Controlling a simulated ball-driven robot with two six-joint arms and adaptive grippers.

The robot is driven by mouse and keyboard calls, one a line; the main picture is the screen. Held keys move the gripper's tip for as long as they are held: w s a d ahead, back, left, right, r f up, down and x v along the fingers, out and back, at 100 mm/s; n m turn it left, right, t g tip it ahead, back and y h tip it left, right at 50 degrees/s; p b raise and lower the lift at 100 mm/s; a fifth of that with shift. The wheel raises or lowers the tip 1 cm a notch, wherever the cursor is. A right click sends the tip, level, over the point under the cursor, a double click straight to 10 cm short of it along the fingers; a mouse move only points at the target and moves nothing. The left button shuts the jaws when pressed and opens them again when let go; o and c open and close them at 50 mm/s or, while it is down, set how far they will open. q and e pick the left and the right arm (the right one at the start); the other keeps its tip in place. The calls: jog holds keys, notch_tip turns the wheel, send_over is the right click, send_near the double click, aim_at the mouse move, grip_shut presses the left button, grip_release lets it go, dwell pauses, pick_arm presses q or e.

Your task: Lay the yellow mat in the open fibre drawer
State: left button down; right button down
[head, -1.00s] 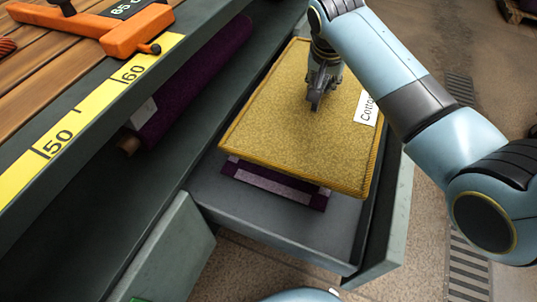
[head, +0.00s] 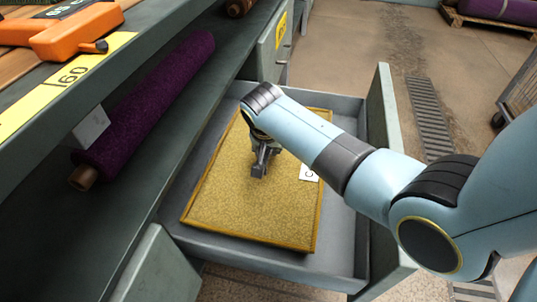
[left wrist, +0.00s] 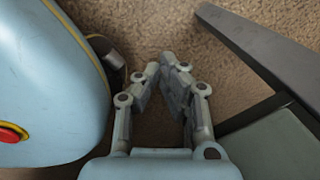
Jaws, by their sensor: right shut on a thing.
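The yellow mat (head: 235,205), with a bound edge and a white label (head: 309,174), is flat within the outline of the open drawer (head: 342,225) in the head view. I cannot tell whether it touches what lies below it. My right gripper (head: 260,172) reaches over the mat and is shut on it near the middle; the grip point is partly hidden by the fingers. My left gripper (left wrist: 160,68) shows only in the left wrist view, with its fingertips together and nothing between them, above the brown floor.
A purple roll (head: 150,105) lies on the shelf left of the drawer. An orange tool (head: 75,32) sits on the bench top. Another drawer front (head: 160,268) stands near the bottom. The floor (head: 365,50) behind the drawer is open.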

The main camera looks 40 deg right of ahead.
jog(key=shift+f, duration=0.7)
jog(key=shift+r, duration=0.15)
jog(key=shift+f, duration=0.3)
pick_arm(q)
jog(key=shift+w+a+f, duration=0.1)
jog(key=shift+w+f, duration=0.15)
jog(key=shift+w, duration=0.05)
pick_arm(e)
jog(key=c, duration=1.3)
grip_release()
jog(key=shift+c, duration=0.2)
